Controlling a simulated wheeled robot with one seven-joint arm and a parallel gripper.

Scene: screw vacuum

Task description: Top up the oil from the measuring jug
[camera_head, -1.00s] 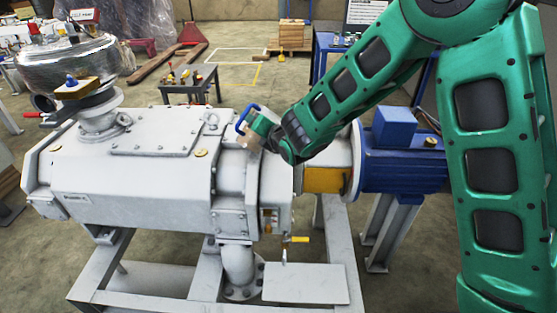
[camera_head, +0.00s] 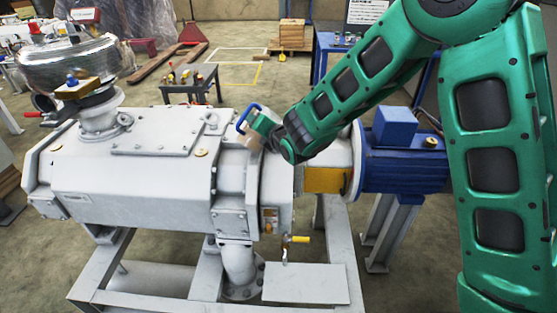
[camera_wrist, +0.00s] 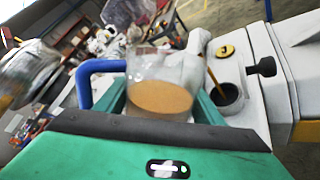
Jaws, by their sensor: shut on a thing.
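My gripper (camera_wrist: 160,108) is shut on the clear measuring jug (camera_wrist: 158,70), which has a blue handle (camera_wrist: 97,80) on the left and amber oil (camera_wrist: 160,97) inside. In the head view the jug (camera_head: 250,142) is tilted above the pump's grey housing, with the blue handle (camera_head: 246,117) on top and my gripper (camera_head: 265,126) beside it. In the wrist view a dark round filler opening (camera_wrist: 229,99) lies right of the jug. A thin amber streak (camera_wrist: 213,78) runs down into it, like poured oil. The head view does not show the opening clearly.
The grey pump (camera_head: 130,180) fills the centre, with a blue motor (camera_head: 400,160) at right. A brass-coloured cap (camera_wrist: 225,51) and a black knob (camera_wrist: 264,66) sit near the opening. A yellow-handled valve (camera_head: 298,239) is below. A tool table (camera_head: 190,83) stands behind.

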